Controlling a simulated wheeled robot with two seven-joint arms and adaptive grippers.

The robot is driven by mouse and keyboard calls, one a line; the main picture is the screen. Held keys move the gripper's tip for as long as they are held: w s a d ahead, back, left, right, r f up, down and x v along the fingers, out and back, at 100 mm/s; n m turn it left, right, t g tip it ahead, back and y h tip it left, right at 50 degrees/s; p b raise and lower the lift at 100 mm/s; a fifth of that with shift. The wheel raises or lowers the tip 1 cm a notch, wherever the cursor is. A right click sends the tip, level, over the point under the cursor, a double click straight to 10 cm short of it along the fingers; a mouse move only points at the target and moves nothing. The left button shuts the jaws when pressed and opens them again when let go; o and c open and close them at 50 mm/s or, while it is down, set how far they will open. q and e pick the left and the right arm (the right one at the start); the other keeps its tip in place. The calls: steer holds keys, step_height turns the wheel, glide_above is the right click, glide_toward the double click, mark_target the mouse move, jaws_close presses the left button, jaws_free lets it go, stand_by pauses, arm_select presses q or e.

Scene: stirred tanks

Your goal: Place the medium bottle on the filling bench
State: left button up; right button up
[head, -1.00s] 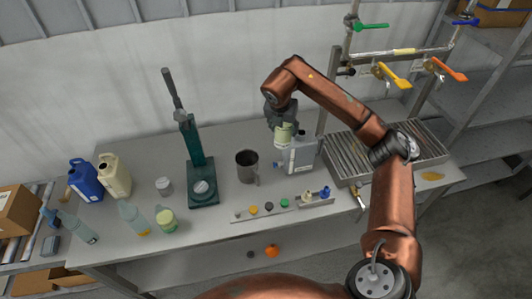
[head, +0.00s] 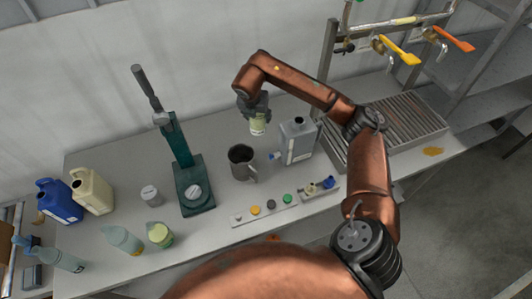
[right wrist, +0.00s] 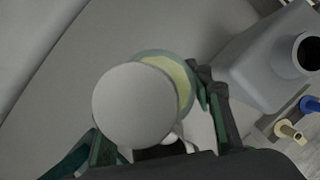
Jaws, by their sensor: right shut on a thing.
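My right gripper (head: 255,110) is shut on the medium bottle (head: 258,126), a small pale yellow-green bottle. It hangs below the fingers, over the back of the grey bench (head: 110,165), behind the dark mug. I cannot tell whether its base touches the bench top. In the right wrist view, the bottle's round grey-white cap (right wrist: 135,105) faces the camera, with a yellow part behind it. The green-edged fingers (right wrist: 160,135) are on either side of it. My left gripper is not in view.
A dark mug (head: 240,163) and a grey canister (head: 298,142) stand close to the held bottle. A green press (head: 193,198) stands left. Several bottles and jugs fill the left end. A slatted rack (head: 385,120) is right. Bench is bare between press and back wall.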

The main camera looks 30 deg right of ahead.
step_height(320, 180, down, 3)
steer(key=shift+w+r+b, duration=0.1)
steer(key=shift+b, duration=0.2)
steer(key=shift+f+p, duration=0.35)
steer(key=shift+f, duration=4.75)
steer(key=o, duration=1.5)
steer(key=shift+f, duration=0.1)
steer(key=shift+c, duration=0.2)
